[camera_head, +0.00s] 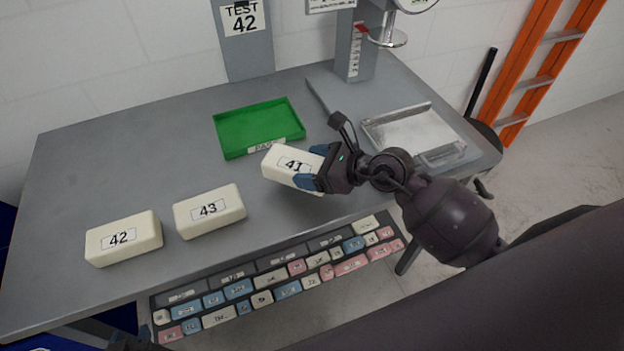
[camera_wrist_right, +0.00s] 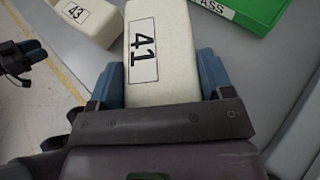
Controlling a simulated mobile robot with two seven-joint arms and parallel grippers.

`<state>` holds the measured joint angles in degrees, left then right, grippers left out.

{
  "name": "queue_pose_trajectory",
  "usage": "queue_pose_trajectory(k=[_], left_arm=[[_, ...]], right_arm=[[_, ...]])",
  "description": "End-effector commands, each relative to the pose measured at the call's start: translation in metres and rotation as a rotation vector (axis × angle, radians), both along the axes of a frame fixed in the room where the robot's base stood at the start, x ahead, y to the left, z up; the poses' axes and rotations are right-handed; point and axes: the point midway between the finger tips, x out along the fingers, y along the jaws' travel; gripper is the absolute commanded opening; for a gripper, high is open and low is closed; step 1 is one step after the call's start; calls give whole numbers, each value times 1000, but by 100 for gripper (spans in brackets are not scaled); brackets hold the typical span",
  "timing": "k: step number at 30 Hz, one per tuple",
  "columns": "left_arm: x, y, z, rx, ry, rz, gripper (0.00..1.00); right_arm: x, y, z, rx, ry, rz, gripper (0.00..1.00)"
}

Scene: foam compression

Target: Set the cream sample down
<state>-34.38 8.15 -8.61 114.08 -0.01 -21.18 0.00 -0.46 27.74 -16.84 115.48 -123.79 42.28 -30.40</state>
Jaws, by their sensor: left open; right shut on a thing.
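The cream sample labelled 41 (camera_head: 288,165) is held in my right gripper (camera_head: 316,172), between its blue fingers. It is over the table, just in front of the green tray (camera_head: 226,149); I cannot tell whether its underside touches the table. In the right wrist view, sample 41 (camera_wrist_right: 160,45) points away between both fingers (camera_wrist_right: 163,85). Cream samples 42 (camera_head: 124,238) and 43 (camera_head: 210,211) lie apart on the table to the left. My left gripper (camera_wrist_right: 20,62) is open and empty at the left of the right wrist view.
The grey table (camera_head: 90,165) has bare room at the back left and between sample 43 and the green tray. A press stand (camera_head: 357,45) with a metal tray (camera_head: 405,130) is at the right.

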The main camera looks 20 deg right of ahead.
Motion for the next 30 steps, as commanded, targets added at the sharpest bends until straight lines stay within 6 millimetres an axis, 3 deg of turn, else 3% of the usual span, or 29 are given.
queue_pose_trajectory(k=[12,25,26,30], left_arm=[[0,0,-8,0,1,0,43],[-1,0,-10,0,2,0,43],[-1,0,-10,0,2,0,43],[-1,0,-9,0,3,0,43]], right_arm=[[0,0,-43,0,0,0,52],[0,0,-48,-1,-1,0,52],[0,0,-48,-1,-1,0,77],[0,0,-47,-1,-1,0,98]])
